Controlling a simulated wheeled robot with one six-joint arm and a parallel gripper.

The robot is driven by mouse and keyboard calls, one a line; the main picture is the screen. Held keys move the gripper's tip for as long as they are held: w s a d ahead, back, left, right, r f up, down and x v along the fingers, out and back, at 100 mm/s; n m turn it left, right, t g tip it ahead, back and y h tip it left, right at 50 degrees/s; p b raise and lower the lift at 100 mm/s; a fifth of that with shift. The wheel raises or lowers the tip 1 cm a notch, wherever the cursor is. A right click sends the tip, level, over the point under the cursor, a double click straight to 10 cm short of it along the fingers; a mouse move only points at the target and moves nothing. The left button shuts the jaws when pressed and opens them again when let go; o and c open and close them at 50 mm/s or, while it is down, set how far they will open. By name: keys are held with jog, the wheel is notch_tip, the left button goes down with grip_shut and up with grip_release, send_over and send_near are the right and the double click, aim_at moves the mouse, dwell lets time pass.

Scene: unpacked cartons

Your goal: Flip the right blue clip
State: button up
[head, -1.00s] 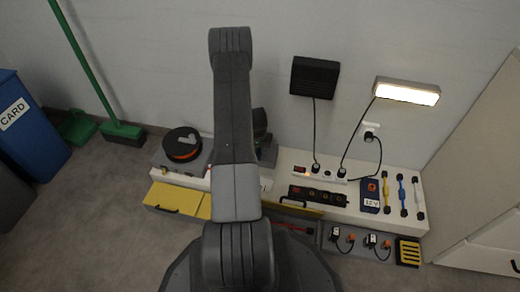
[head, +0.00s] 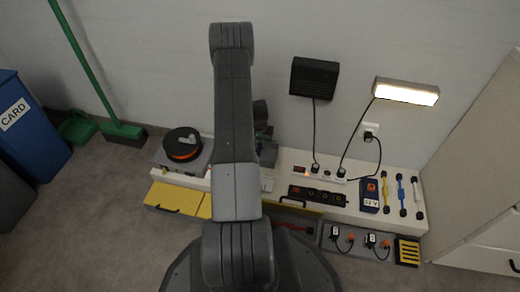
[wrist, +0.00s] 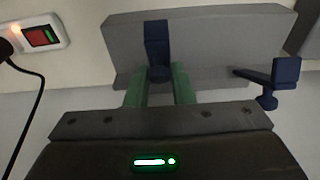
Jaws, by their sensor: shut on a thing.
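A grey block (wrist: 215,40) with two dark blue clips fills the top of the wrist view. One blue clip (wrist: 157,42), on the side towards the power strip, stands upright against the block's face. My gripper (wrist: 160,90) has its two green fingers around this clip's lower end and is shut on it. In the head view my arm hides most of the gripper and the clips.
A power strip with a lit red switch (wrist: 40,35) and a black cable lies close by in the wrist view. On the white bench stand a spool (head: 182,145), a black socket strip (head: 317,196) and a blue device (head: 370,196). A lamp (head: 406,92) hangs above.

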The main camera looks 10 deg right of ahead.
jog(key=shift+w+d+r, duration=0.25)
jog(key=shift+w+r, duration=0.1)
jog(key=shift+w, duration=0.25)
jog(key=shift+w+d+r, duration=0.25)
jog(key=shift+w+r, duration=0.05)
jog(key=shift+w, duration=0.3)
grip_shut()
jog(key=shift+w+d+r, duration=0.25)
jog(key=shift+w+r, duration=0.05)
jog(key=shift+w, duration=0.2)
